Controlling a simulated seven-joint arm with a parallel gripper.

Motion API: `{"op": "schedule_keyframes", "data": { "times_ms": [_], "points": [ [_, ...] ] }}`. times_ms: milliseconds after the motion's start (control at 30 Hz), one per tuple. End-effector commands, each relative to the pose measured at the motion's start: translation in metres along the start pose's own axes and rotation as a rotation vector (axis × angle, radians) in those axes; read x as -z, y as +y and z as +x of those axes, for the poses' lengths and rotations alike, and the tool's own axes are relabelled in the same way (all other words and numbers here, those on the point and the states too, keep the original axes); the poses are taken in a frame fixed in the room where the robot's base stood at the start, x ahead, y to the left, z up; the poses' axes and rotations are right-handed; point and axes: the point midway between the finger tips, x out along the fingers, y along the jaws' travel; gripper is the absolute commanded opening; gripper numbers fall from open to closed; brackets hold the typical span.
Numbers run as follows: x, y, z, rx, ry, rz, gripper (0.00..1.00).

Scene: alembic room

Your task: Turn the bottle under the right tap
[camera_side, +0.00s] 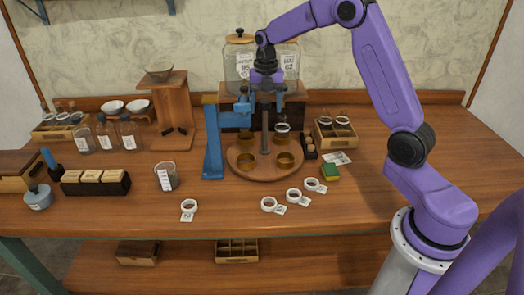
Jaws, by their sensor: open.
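My gripper (265,93) points down above a round wooden turntable (232,165). It is open, at the top of the turntable's dark upright post (265,135); I cannot tell whether it touches the post. The turntable has several round amber-looking places. A small vessel with a white rim (282,128), perhaps the bottle, shows at its back right. Two big glass jars stand behind, a left one (238,62) with a wooden lid and a right one (290,65), both labelled. The taps are largely hidden by my gripper and blue parts.
A blue stand (212,145) rises just left of the turntable. White tagged rings (293,196) lie in front. A labelled beaker (167,177) stands left. The table's right end is clear.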

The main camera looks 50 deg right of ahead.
Motion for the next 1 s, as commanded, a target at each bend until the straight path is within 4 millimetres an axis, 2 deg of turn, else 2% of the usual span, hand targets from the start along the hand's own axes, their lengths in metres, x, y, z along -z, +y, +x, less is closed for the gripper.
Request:
{"op": "schedule_keyframes", "data": {
  "times_ms": [33,467,967,1000],
  "points": [
    [0.001,0.006,0.000,-0.009,-0.004,-0.004,0.85],
    [0.002,0.007,-0.003,-0.010,-0.005,-0.006,0.83],
    [0.002,0.008,-0.047,-0.017,-0.009,-0.008,0.84],
    [0.002,0.008,-0.051,-0.017,-0.009,-0.008,0.90]
  ]
}}
